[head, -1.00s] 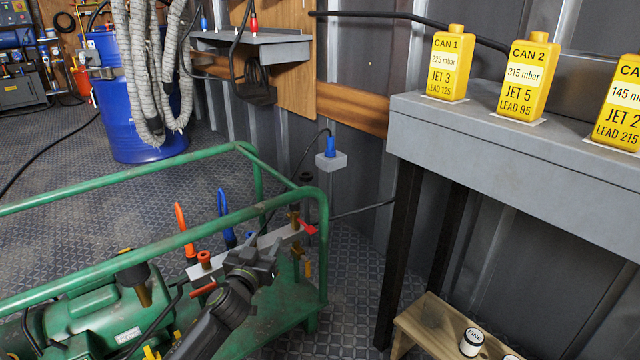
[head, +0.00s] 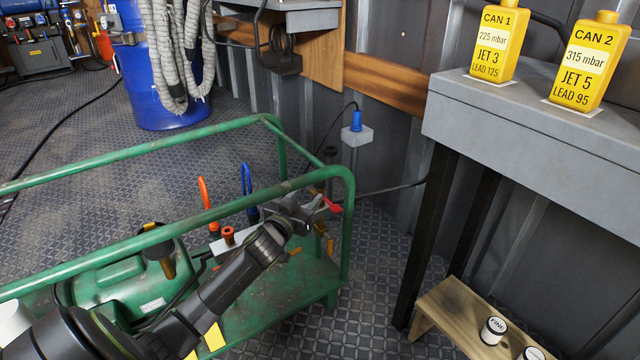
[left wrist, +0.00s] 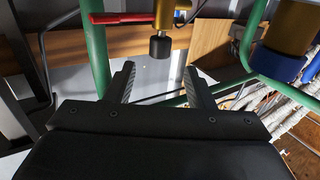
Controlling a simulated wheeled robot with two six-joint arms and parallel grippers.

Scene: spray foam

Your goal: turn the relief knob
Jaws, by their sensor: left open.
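A brass fitting (left wrist: 165,14) with a dark, round, knob-like end (left wrist: 160,46) shows at the top of the left wrist view; no label confirms that it is the relief knob. A red lever (left wrist: 125,18) extends left beside it. In the head view the red lever (head: 336,207) is at the right end of the manifold (head: 222,246). My left gripper (head: 314,206) is open at that end and partly hides the fittings. In the left wrist view the knob end is just above and between my left fingertips (left wrist: 158,74), not visibly gripped. My right gripper is out of view.
A green tube frame (head: 200,225) surrounds the manifold, with a rail close to my left arm. An orange-red knob (head: 228,236), an orange lever (head: 204,194) and a blue lever (head: 247,190) stand on the manifold. A grey shelf (head: 530,130) holds yellow cans. A wooden stool (head: 450,315) stands below.

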